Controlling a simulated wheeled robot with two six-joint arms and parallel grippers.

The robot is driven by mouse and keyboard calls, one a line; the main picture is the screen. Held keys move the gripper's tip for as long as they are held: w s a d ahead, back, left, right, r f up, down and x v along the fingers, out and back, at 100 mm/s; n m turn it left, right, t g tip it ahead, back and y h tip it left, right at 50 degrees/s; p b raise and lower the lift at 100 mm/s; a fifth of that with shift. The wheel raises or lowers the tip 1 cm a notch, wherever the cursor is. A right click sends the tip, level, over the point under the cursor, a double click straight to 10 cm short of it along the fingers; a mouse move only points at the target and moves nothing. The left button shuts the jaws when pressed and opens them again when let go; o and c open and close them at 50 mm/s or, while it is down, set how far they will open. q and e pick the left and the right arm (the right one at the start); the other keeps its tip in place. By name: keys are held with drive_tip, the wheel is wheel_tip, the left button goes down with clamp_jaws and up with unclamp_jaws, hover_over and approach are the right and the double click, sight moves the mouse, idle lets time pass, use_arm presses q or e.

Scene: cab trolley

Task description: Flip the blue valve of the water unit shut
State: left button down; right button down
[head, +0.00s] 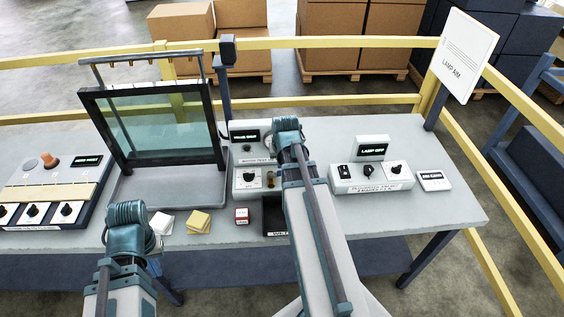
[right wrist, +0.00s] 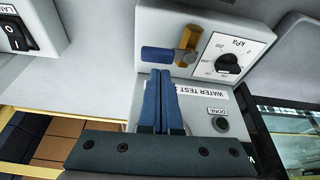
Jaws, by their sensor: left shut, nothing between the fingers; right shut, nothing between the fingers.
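The water unit is a pale box with a "WATER TEST" label (right wrist: 190,89). In the head view the water unit (head: 242,188) stands mid-table, partly covered by my right arm. In the right wrist view, which shows it upside down, the blue valve handle (right wrist: 160,55) sticks out sideways from a brass body (right wrist: 188,42), beside the kPa dial (right wrist: 229,64). My right gripper (right wrist: 165,73) is shut and empty, its blue fingertips close to the handle; I cannot tell whether they touch. My left gripper (head: 130,214) is shut and empty near the table's front edge, its fingertips not clear.
A round DONE button (right wrist: 221,124) sits on the unit near my fingers.

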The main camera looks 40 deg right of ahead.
drive_tip(key=p+v, duration=0.6)
drive_tip(key=v, duration=0.1)
drive_tip(key=shift+r, duration=0.4)
drive_tip(key=shift+s, duration=0.1)
drive_tip(key=shift+a, duration=0.1)
drive_tip(key=s+a+n+g, duration=0.2)
drive_tip(key=s+a+n, duration=0.2)
drive_tip(key=a, duration=1.2)
drive_tip(key=s+a+f+n+g, duration=0.1)
drive_tip(key=s+a+n, duration=0.4)
drive_tip(key=a, duration=1.2)
drive_tip(key=shift+a+g, duration=0.15)
drive_tip(key=shift+g, duration=0.25)
drive_tip(key=shift+f, duration=0.1)
